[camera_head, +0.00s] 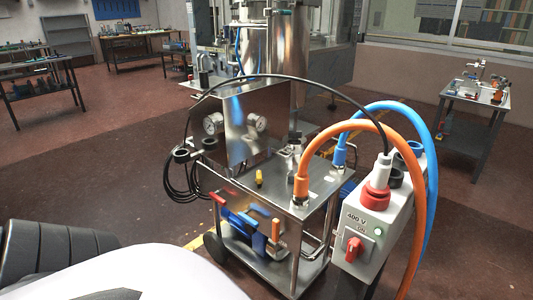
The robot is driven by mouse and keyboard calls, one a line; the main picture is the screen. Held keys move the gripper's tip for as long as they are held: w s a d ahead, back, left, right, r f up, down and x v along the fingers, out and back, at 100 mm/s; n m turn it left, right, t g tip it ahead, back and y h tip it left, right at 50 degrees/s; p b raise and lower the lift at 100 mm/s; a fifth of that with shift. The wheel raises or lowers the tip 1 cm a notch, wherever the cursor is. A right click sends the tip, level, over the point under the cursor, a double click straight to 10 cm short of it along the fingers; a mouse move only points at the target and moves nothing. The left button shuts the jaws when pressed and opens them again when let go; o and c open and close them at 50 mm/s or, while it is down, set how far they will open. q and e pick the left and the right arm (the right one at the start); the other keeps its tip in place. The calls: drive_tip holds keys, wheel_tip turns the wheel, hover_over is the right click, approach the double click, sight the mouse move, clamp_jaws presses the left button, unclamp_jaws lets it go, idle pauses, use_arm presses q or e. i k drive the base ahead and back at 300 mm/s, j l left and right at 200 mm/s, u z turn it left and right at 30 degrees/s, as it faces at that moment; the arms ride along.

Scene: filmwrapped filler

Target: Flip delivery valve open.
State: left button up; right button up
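A steel cart (318,190) stands in front of me. On its top are a small yellow part (259,178), an orange hose (346,127) and a blue hose (349,131) on fittings. At its front below the top are a blue part with a red-ended lever (219,199) and an orange upright part (276,231). I cannot tell which of these is the delivery valve, or whether it is open or shut. Neither of my grippers is in view.
A grey 400 V switch box (375,222) with a red knob hangs at the cart's right. A steel cabinet with gauges (234,124) stands behind. Black cable coils (181,180) hang at left. Workbenches (35,75) stand farther back. The floor at left is clear.

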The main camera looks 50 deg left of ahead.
sight(275, 234)
drive_tip(key=u, duration=1.6)
drive_tip(key=i+j+z, duration=0.1)
drive_tip(key=i+j, duration=0.15)
drive_tip(key=j, duration=0.15)
drive_tip(key=i+j+z, duration=0.1)
drive_tip(key=j, duration=0.3)
drive_tip(key=i+j+z, duration=0.1)
drive_tip(key=i+j, duration=0.2)
drive_tip(key=j, duration=0.15)
drive_tip(key=i+j+z, duration=0.1)
drive_tip(key=j, duration=0.35)
drive_tip(key=i+j+z, duration=0.15)
drive_tip(key=j, duration=0.3)
drive_tip(key=i+j+z, duration=0.1)
drive_tip(key=i+j, duration=0.15)
drive_tip(key=j, duration=0.25)
drive_tip(key=i+j+z, duration=0.1)
drive_tip(key=j, duration=0.4)
drive_tip(key=i+j+z, duration=0.1)
drive_tip(key=j, duration=0.4)
drive_tip(key=i, duration=0.05)
